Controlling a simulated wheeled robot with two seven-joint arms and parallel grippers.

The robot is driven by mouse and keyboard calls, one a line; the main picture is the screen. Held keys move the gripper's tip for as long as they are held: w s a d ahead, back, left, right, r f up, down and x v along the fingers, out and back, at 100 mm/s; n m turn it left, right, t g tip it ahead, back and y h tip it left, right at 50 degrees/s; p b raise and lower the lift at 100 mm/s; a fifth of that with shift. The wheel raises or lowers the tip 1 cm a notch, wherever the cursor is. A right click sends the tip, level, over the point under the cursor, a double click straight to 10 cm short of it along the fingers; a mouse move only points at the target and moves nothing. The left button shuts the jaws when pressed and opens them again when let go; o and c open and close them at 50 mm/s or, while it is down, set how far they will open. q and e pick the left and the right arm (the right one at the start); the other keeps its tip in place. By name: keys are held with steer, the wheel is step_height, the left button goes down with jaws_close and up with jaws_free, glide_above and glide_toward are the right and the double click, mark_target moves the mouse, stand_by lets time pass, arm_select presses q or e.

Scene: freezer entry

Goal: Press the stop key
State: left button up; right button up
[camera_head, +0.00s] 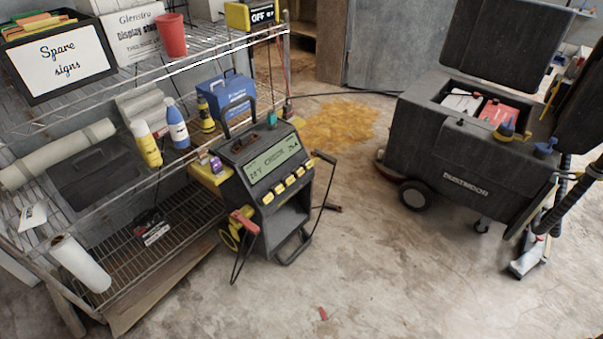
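A dark wheeled machine (240,175) that looks like a charger stands upright on the floor beside the wire shelf. Its sloped front has a pale green lit display (272,158) with text too small to read surely. Below the display is a row of several yellow keys (280,188). Their labels are too small to read, so I cannot tell which is the stop key. Neither of my grippers is in view.
A wire shelf (225,47) with bottles, a blue case (228,95) and a spare-signs box (62,58) stands at the left. A dark wheeled cleaning machine (470,175) stands at the right. A yellow-brown stain (335,122) marks the floor behind. The floor (400,270) in front is mostly clear.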

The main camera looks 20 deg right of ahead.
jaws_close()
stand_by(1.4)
